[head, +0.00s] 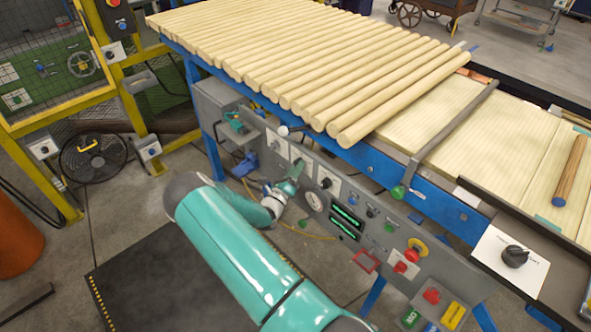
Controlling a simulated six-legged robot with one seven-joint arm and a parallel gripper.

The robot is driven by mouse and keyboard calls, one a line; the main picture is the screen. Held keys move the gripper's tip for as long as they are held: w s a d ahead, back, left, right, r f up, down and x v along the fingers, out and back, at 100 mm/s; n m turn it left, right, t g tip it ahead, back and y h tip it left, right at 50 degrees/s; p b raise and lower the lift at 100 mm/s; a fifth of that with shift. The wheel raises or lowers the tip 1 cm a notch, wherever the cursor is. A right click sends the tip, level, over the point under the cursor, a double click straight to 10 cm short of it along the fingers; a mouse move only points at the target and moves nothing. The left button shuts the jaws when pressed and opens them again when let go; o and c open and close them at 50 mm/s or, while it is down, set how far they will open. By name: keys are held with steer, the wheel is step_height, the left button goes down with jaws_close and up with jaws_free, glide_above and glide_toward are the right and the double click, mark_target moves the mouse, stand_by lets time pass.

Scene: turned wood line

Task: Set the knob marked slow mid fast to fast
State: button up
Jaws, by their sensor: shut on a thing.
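My gripper (295,170) is at the grey control panel (318,222) under the blue table edge, at the middle one of three white knob plates (301,157). It is shut on the knob there, which its fingers mostly hide. I cannot see which way that knob points. The plate's lettering is too small to read, so I cannot confirm the slow, mid and fast marks. My teal arm reaches up to the panel from the lower right.
Neighbouring dark knobs sit to the left (276,145) and right (326,183) of my gripper. A round gauge (312,201), green displays (346,215) and a red emergency button (417,248) lie further right. Another black knob (515,256) is at far right. Wooden rods (300,60) lie above.

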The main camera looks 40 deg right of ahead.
steer(key=shift+m, duration=0.3)
steer(key=m+g, duration=0.4)
steer(key=m, duration=0.6)
steer(key=w+m+g+y, duration=0.1)
steer(key=m+g, duration=0.3)
steer(key=m, duration=0.6)
steer(key=m+g+y, duration=0.1)
steer(key=m+g, duration=0.4)
steer(key=m, duration=0.6)
steer(key=shift+w+r, duration=0.15)
steer(key=shift+w, duration=0.25)
steer(key=shift+m, duration=0.3)
steer(key=o, duration=1)
steer(key=shift+a, duration=0.1)
steer(key=v, duration=1.3)
steer(key=shift+w+a, duration=0.2)
steer(key=shift+a, duration=0.1)
